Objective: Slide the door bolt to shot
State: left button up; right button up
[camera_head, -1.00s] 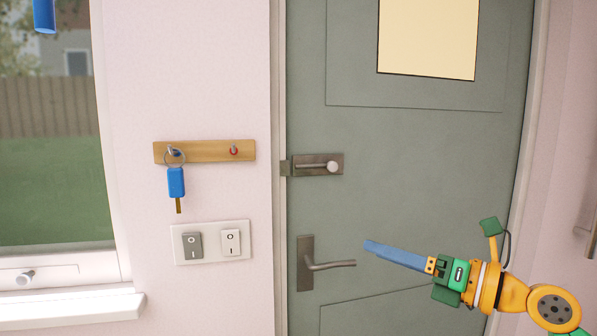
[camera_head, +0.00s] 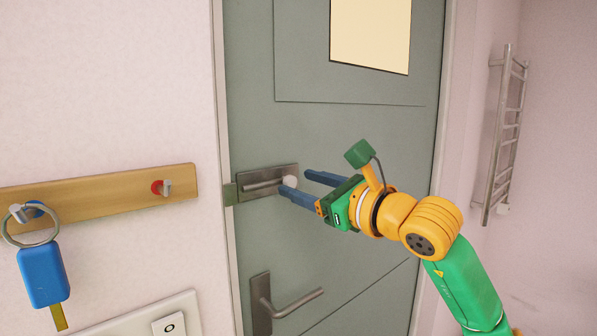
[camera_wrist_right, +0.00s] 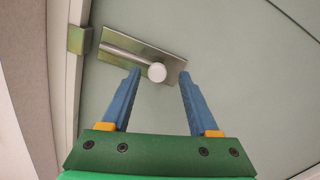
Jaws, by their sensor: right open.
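The door bolt (camera_head: 266,183) is a metal plate with a thin rod and a round white knob (camera_head: 290,181), on the grey-green door (camera_head: 340,130) near its left edge. The knob is at the right part of the plate. The keeper (camera_head: 230,194) is on the frame just left of the plate. In the right wrist view the rod's left end stops short of the keeper (camera_wrist_right: 80,40). My right gripper (camera_head: 296,182) is open, with its blue fingertips either side of the knob (camera_wrist_right: 157,72). I cannot tell whether they touch it. My left gripper is out of view.
A door handle (camera_head: 292,304) sits below the bolt. On the wall at left are a wooden key rail (camera_head: 110,195) with a blue key (camera_head: 42,275) and a switch plate (camera_head: 130,322). A towel rail (camera_head: 500,140) hangs at right.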

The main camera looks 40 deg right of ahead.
jog(key=shift+w+a+f, duration=0.15)
jog(key=shift+w+a, duration=0.1)
jog(key=shift+w, duration=0.45)
jog(key=shift+s+d, duration=0.1)
jog(key=shift+s, duration=0.15)
jog(key=c, duration=0.6)
jog(key=shift+w, duration=0.1)
grip_shut()
